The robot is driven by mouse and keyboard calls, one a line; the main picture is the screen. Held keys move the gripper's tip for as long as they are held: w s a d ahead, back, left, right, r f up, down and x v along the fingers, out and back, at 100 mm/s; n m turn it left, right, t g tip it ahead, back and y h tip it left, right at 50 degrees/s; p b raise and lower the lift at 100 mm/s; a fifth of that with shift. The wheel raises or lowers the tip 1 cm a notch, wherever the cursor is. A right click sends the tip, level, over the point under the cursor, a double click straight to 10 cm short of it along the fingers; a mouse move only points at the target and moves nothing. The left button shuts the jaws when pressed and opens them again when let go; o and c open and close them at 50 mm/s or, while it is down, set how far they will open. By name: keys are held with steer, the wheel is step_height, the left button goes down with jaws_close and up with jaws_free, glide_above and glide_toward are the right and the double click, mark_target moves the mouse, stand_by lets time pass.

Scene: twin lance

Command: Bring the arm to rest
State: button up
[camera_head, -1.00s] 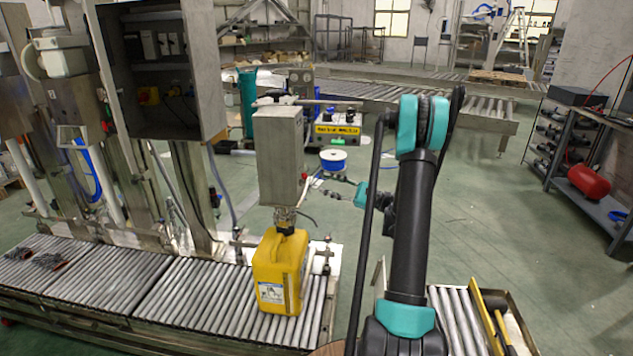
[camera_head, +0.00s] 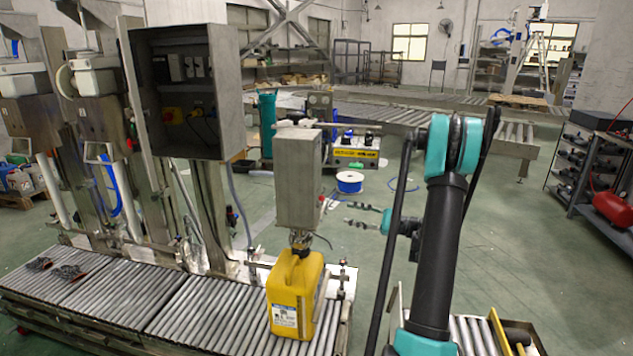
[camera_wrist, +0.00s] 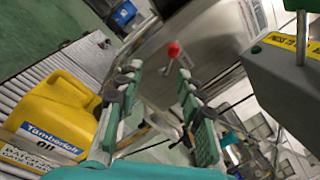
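My gripper (camera_head: 349,213) is in the head view, right of the grey filling head and above and to the right of the yellow jug (camera_head: 296,300). Its two teal-padded fingers point left and stand apart with nothing between them. The gripper also shows in the wrist view (camera_wrist: 160,80), where a red knob on a grey box appears in the gap, beyond the fingers. The yellow jug (camera_wrist: 55,110) is left of the fingers there, apart from them. My arm rises in front of the camera, right of centre.
The jug stands upright on a roller conveyor (camera_head: 190,315) under the grey filling head (camera_head: 298,180). A white-and-blue spool (camera_head: 349,182) lies behind the gripper. Rollers (camera_head: 470,335) show at lower right. A shelf rack with a red tank (camera_head: 612,208) is at the right. Green floor lies between.

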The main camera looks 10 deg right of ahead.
steer(key=s+a+f+n+g+h, duration=0.35)
steer(key=s+a+n+h, duration=0.35)
steer(key=s+a, duration=0.4)
steer(key=s+d+f+n+h, duration=0.3)
steer(key=s+d+n+h, duration=0.1)
steer(key=s, duration=0.6)
steer(key=s+d+f+n+h, duration=0.3)
steer(key=s+h, duration=0.3)
steer(key=s, duration=0.4)
steer(key=shift+d+f+n+h, duration=0.15)
steer(key=shift+d+n+h, duration=0.2)
steer(key=shift+d, duration=0.35)
steer(key=shift+s, duration=0.1)
steer(key=shift+c, duration=0.9)
